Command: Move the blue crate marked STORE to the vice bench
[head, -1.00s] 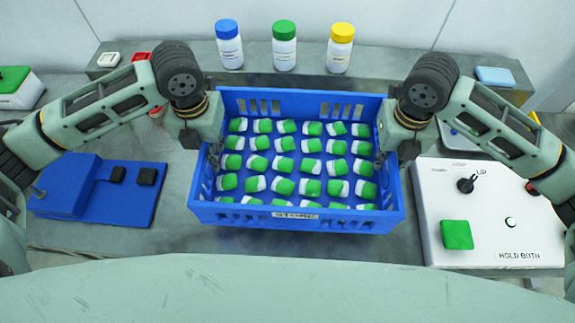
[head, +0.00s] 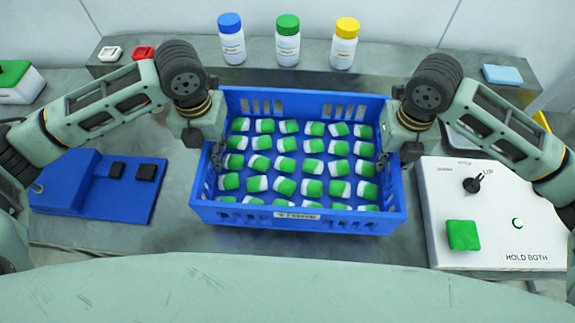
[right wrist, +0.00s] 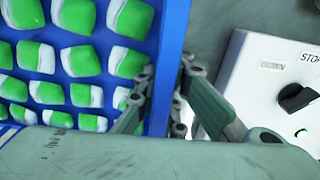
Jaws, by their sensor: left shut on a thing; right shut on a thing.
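The blue crate (head: 297,224) marked STORE is in the middle of the head view, upright and filled with several rows of green-and-white pieces. My left gripper (head: 214,152) is shut on the crate's left side wall. My right gripper (head: 384,155) is shut on its right side wall. In the right wrist view the fingers of my right gripper (right wrist: 160,98) stand on both sides of the blue wall (right wrist: 166,60). Whether the crate touches the bench beneath it, I cannot tell. I cannot make out a vice in these views.
A white control box (head: 487,215) stands close to the crate's right. A blue device (head: 85,188) lies to its left. Bottles with blue (head: 232,40), green (head: 288,40) and yellow (head: 344,44) caps stand on a ledge behind. Bare grey bench top (head: 178,215) shows beside the crate.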

